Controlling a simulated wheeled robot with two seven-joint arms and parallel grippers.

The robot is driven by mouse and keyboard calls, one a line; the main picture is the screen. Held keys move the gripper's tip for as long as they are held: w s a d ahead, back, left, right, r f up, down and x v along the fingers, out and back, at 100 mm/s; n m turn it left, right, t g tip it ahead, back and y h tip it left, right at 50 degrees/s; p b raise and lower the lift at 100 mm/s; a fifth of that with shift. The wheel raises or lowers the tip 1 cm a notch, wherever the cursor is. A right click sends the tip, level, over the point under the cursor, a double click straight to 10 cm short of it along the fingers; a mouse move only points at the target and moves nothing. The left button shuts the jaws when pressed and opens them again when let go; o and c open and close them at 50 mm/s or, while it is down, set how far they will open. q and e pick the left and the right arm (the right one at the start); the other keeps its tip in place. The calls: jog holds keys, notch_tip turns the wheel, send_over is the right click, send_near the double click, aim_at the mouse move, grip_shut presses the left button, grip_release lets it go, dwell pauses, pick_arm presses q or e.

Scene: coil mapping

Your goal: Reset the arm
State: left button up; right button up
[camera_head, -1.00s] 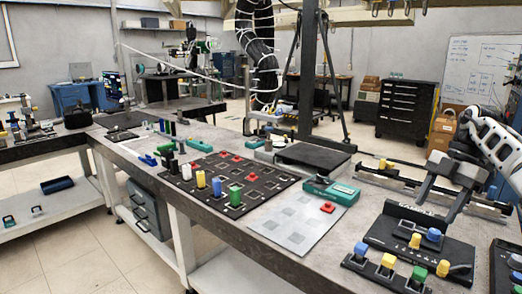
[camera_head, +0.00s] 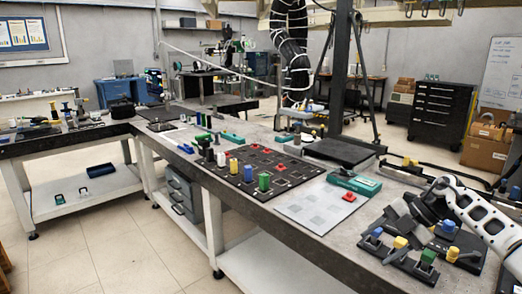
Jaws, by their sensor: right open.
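My right gripper (camera_head: 408,218) is dark, on a white arm (camera_head: 480,215) that comes in from the right. It is open and seems empty, over or in front of the dark coil board at the near right. The gap between its fingers is hard to make out against the dark board. A row of blue, yellow and green coil pieces, including a yellow piece (camera_head: 400,242) and a green piece (camera_head: 428,256), stands near the table's front edge, close to the gripper. A blue piece (camera_head: 448,226) stands behind them. My left gripper is not in view.
A black grid board (camera_head: 262,172) with red, yellow, blue and green pieces lies mid-table. A pale sheet (camera_head: 318,206) lies to its right, next to a teal device (camera_head: 353,183). A raised black plate (camera_head: 344,151) stands behind. The floor (camera_head: 110,235) at left is clear.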

jog(key=s+a+f+m+t+y, duration=0.1)
jog(key=s+a+f+t+y, duration=0.15)
jog(key=a, duration=0.55)
jog(key=s+a+f+m+t+y, duration=0.2)
jog(key=a+t, duration=0.1)
jog(key=a, duration=0.4)
jog(key=s+a+f+m+t+y, duration=0.1)
jog(key=s+a+f+t+y, duration=0.15)
jog(key=a, duration=0.55)
jog(key=s+d+f+m+h, duration=0.3)
jog(key=s+f+m+h, duration=0.2)
jog(key=s+m, duration=0.4)
jog(key=s+d+f+m+h, duration=0.2)
jog(key=s+f+m+h, duration=0.4)
jog(key=s+m, duration=0.3)
jog(key=s, duration=0.3)
jog(key=shift+s+d+f+t+h, duration=0.15)
jog(key=shift+s+d+t+h, duration=0.1)
jog(key=shift+d+t+h, duration=0.15)
